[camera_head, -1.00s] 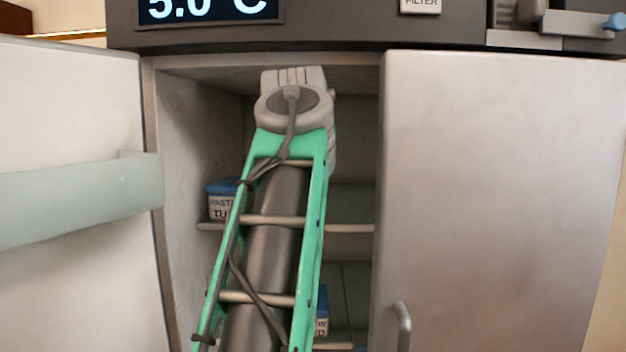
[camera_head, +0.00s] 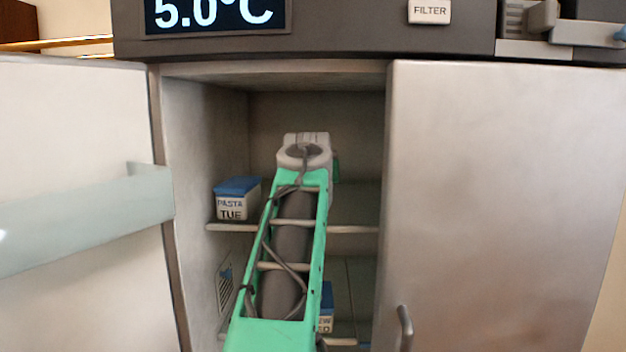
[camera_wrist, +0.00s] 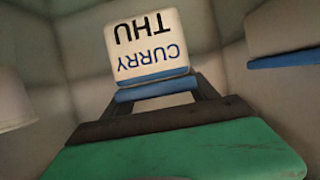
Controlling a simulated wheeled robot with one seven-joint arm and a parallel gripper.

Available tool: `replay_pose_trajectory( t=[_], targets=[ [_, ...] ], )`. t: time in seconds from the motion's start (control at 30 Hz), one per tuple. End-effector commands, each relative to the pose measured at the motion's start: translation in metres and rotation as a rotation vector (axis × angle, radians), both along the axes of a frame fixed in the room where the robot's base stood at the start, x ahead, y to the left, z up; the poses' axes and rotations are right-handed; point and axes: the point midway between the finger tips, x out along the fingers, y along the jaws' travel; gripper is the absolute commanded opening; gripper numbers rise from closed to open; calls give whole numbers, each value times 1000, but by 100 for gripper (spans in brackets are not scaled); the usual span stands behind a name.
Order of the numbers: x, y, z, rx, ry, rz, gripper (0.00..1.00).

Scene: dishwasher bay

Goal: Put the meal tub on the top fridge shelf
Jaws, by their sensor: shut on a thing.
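The meal tub (camera_wrist: 150,45) is white with a blue lid edge and reads CURRY THU, upside down in the wrist view. My gripper (camera_wrist: 160,93) is shut on it at its blue lid side, with a dark finger at either end of a blue bar. In the head view my arm reaches into the open fridge above the upper visible shelf (camera_head: 352,229). My arm hides the held tub and the fingers there, so I cannot tell whether the tub touches the shelf.
A PASTA TUE tub (camera_head: 232,205) stands at the left of the same shelf. Another blue-lidded tub (camera_head: 326,310) is lower down, partly behind my arm. The left door (camera_head: 80,130) is open; the right door (camera_head: 500,190) covers the fridge's right side. Shelf room shows right of my arm.

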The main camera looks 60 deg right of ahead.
Motion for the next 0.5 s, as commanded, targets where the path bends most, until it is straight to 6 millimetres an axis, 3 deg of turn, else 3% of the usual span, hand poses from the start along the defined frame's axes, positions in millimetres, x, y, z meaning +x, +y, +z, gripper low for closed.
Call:
replay_pose_trajectory(
  t=[0.3, 0.33, 0.5],
  targets=[
    [0, 1, -2, -6, -2, 0, 3],
    [0, 0, -2, -2, -1, 0, 70],
    [0, 0, -2, -2, -1, 0, 84]
  ],
)
